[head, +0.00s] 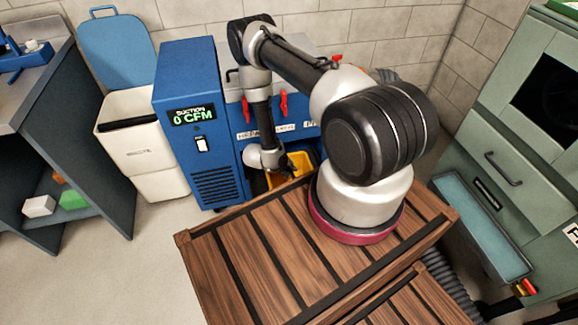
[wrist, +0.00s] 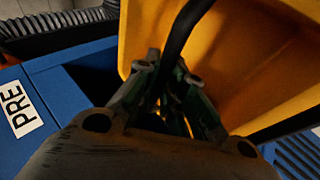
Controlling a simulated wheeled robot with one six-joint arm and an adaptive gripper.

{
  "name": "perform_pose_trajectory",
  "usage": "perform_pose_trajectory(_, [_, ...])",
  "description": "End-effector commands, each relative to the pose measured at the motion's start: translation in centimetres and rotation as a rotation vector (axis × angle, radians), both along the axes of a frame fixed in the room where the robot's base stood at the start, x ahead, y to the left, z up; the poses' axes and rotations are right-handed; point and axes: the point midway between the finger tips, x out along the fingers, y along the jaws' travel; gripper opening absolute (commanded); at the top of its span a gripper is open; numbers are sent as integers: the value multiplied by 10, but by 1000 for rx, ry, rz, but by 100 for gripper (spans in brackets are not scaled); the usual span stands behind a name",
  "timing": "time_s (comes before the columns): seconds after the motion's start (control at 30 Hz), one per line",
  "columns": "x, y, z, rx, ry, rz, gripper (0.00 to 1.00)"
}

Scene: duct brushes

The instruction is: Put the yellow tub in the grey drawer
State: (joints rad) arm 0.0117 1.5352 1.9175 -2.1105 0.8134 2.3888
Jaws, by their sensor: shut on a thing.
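The yellow tub (head: 301,162) is beside the front of the blue machine, partly hidden by my arm. It fills much of the wrist view (wrist: 235,65), with a dark curved band across it that may be its handle. My gripper (head: 285,171) is shut on the tub; its fingers also show in the wrist view (wrist: 168,105), against the yellow wall. The exact place of the grip is dark and hard to make out. A grey-green cabinet (head: 525,150) stands at the right. Its low drawer (head: 480,228) appears pulled open, with a pale blue inside.
The blue machine (head: 197,125) with a "0 CFM" display stands behind the wooden slatted deck (head: 240,260). A white bin (head: 140,140) with a raised blue lid (head: 115,48) is left of it. A ribbed grey hose (head: 452,292) runs between deck and cabinet. Floor at the left is clear.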

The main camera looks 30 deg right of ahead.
Motion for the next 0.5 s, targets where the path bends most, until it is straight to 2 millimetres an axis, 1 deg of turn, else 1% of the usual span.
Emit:
perform_pose_trajectory(0.37, [0, 0, 0, 0, -1, 1, 0])
perform_pose_trajectory(0.4, [0, 0, 0, 0, -1, 1, 15])
perform_pose_trajectory(0.47, [0, 0, 0, 0, -1, 1, 26])
perform_pose_trajectory(0.5, [0, 0, 0, 0, 0, 0, 33])
